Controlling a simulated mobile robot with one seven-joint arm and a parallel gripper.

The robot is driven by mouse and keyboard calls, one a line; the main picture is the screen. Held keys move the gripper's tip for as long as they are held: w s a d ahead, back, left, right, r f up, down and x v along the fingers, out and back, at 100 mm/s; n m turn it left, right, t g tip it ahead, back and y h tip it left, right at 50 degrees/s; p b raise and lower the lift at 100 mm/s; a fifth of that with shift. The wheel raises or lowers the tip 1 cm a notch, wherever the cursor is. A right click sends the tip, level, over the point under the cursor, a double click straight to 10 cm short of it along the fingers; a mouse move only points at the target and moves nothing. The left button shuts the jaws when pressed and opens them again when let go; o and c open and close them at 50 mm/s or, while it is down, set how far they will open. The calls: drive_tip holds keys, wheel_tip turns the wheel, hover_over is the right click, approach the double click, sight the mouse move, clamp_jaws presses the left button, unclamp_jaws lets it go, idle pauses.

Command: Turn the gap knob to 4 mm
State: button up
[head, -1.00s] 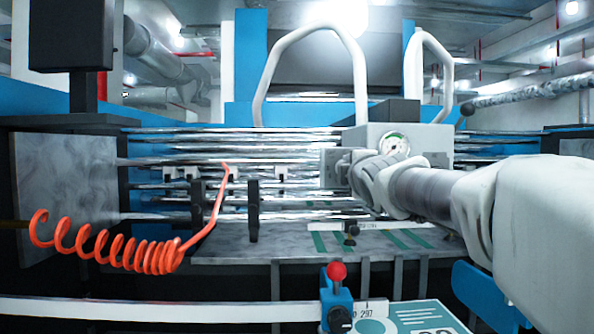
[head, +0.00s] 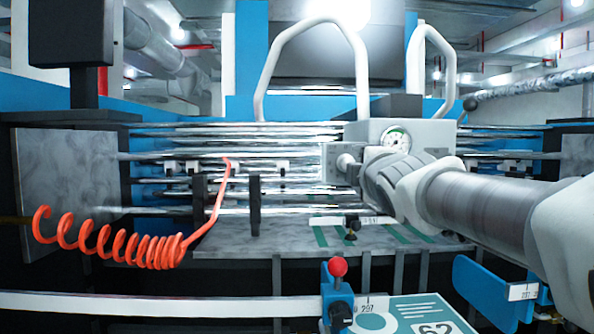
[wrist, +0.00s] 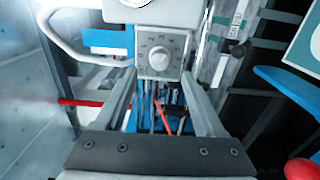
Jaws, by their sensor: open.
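The gap knob (wrist: 158,59) is a round grey dial on a square plate with scale marks around it, facing my wrist camera. My gripper (wrist: 160,80) is open, with one finger to the left and one to the right below the knob. The fingers look apart from the knob, and nothing is between them. In the head view, my arm reaches in from the right to the grey box (head: 370,132) with the gauge (head: 397,140).
White tube loops (head: 315,22) stand above the box. Metal rollers (head: 235,145) run behind it. A coiled orange hose (head: 120,248) hangs at left. A red ball knob (head: 338,266) on a blue clamp stands at the front, near a white rail (head: 180,307).

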drive_tip(key=s, duration=1.1)
drive_tip(key=shift+s+p, duration=0.1)
drive_tip(key=shift+p, duration=0.2)
drive_tip(key=s+f+m+g+p, duration=1.1)
drive_tip(key=s+f+m+g, duration=0.1)
drive_tip(key=s+f+m, duration=0.5)
wheel_tip(320, 180, down, 2)
drive_tip(key=shift+s+a+f+m, duration=0.2)
drive_tip(key=shift+s+m, duration=0.1)
drive_tip(key=shift+m, duration=0.2)
drive_tip(key=shift+c, duration=0.2)
